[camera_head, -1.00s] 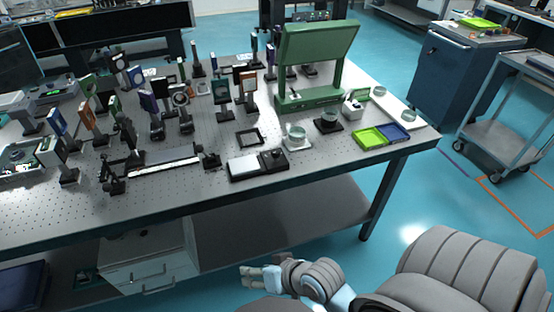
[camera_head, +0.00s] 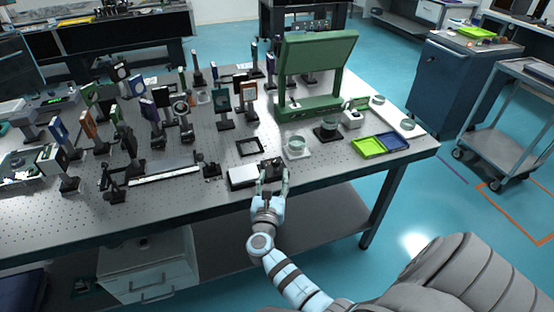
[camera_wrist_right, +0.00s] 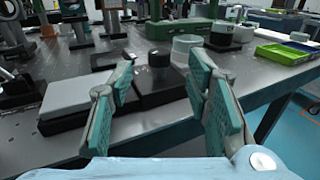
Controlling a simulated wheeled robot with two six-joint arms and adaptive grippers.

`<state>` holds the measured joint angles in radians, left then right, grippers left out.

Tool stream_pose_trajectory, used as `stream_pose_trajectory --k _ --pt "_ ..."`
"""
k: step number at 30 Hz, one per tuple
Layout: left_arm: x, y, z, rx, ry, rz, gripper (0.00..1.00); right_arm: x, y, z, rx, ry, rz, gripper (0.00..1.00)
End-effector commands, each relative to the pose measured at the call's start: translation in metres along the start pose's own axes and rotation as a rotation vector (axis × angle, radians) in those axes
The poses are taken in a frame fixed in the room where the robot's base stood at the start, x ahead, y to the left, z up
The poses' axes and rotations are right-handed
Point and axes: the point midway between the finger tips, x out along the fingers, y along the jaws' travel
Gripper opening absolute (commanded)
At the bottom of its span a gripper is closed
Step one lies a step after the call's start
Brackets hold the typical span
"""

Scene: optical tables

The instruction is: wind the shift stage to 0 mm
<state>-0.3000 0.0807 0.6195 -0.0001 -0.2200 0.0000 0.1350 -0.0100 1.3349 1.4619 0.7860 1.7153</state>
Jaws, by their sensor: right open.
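The shift stage lies near the front edge of the optical table. It has a pale flat top (camera_head: 243,177) on the left and a dark block with a round knob (camera_head: 271,164) on the right. In the right wrist view the pale top (camera_wrist_right: 75,96) is at left, and the dark knob (camera_wrist_right: 159,62) stands upright between my fingers. My right gripper (camera_head: 272,183) is open at the table's front edge, with the knob just beyond its fingertips. It also shows in the right wrist view (camera_wrist_right: 161,88). I see no contact with the knob. My left gripper is out of view.
Glass dishes on mounts (camera_head: 296,147) stand right of the stage, with green and blue trays (camera_head: 370,147) farther right. A black square frame (camera_head: 249,147) lies behind it. A long rail (camera_head: 163,173) and several upright optics stand left. A green stand (camera_head: 314,75) rises behind.

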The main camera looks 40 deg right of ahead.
Motion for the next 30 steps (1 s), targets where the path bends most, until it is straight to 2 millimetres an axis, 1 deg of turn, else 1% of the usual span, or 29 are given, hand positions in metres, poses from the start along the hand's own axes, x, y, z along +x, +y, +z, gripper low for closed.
stream_pose_trajectory --k 1,3,6,9,13,20,21,28,30 --pt "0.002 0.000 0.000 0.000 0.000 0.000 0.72 0.016 0.001 0.001 -0.003 -0.004 0.001 0.45" --pt "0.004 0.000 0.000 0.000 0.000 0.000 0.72 0.035 0.000 0.000 -0.003 -0.003 0.000 0.45" --pt "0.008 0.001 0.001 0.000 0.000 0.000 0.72 0.057 0.000 -0.001 -0.003 -0.003 0.000 0.45" --pt "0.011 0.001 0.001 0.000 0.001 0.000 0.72 0.071 0.001 -0.001 -0.003 -0.002 0.002 0.45" --pt "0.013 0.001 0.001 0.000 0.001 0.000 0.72 0.080 0.000 0.000 -0.002 -0.002 0.002 0.45" --pt "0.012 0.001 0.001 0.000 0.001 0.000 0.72 0.081 0.001 0.000 -0.003 -0.002 0.003 0.45" --pt "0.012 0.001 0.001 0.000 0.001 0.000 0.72 0.081 0.001 0.000 -0.003 -0.002 0.003 0.38" --pt "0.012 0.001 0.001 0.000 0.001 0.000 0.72 0.080 0.000 0.000 -0.003 -0.002 0.002 0.01" --pt "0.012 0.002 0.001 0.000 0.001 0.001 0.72 0.083 -0.002 0.000 -0.004 -0.002 0.003 0.00"
